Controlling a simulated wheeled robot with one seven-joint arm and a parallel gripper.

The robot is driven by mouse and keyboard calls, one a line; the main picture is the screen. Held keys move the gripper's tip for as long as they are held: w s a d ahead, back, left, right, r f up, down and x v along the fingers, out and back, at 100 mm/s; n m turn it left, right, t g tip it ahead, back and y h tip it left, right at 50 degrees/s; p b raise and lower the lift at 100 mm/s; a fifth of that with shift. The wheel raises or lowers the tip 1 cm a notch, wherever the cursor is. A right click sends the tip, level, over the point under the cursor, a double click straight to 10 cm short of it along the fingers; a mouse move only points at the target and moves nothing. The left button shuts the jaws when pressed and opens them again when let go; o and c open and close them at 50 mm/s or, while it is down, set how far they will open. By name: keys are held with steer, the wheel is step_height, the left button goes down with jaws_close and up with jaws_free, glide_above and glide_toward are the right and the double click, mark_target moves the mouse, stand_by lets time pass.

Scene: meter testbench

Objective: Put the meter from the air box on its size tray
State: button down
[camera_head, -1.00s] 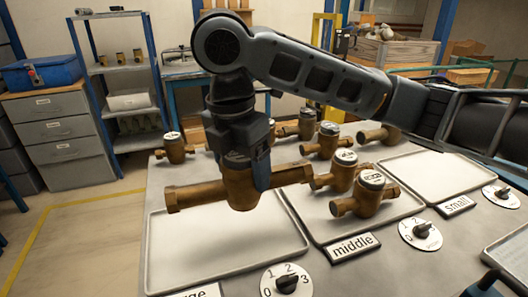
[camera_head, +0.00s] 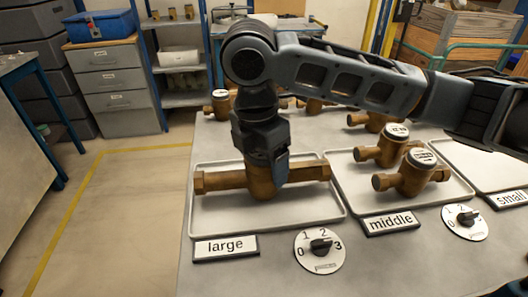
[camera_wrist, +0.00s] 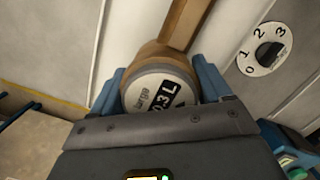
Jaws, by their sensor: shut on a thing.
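My gripper (camera_head: 266,170) is shut on a large brass meter (camera_head: 222,180). In the wrist view the meter's round cap (camera_wrist: 158,92) sits between the two blue fingers and reads "large" and "03 L". In the head view the meter is at the large tray (camera_head: 210,226), its long pipe lying across the picture. I cannot tell whether it touches the tray floor. The sign "large" (camera_head: 226,246) stands at that tray's front edge. The air box is not identifiable in these frames.
The middle tray (camera_head: 352,207) holds two brass meters (camera_head: 416,175) close to the right of mine. The small tray (camera_head: 480,165) looks empty where visible. More meters (camera_head: 221,104) stand behind. Dials (camera_head: 320,250) sit at the bench front.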

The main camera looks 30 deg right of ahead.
jaws_free()
steer(key=shift+f, duration=0.1)
steer(key=r, duration=0.4)
steer(key=a+r, duration=0.1)
steer(key=r, duration=0.7)
steer(key=shift+s+a+r, duration=0.1)
steer(key=shift+s+a, duration=0.05)
steer(key=shift+a, duration=0.05)
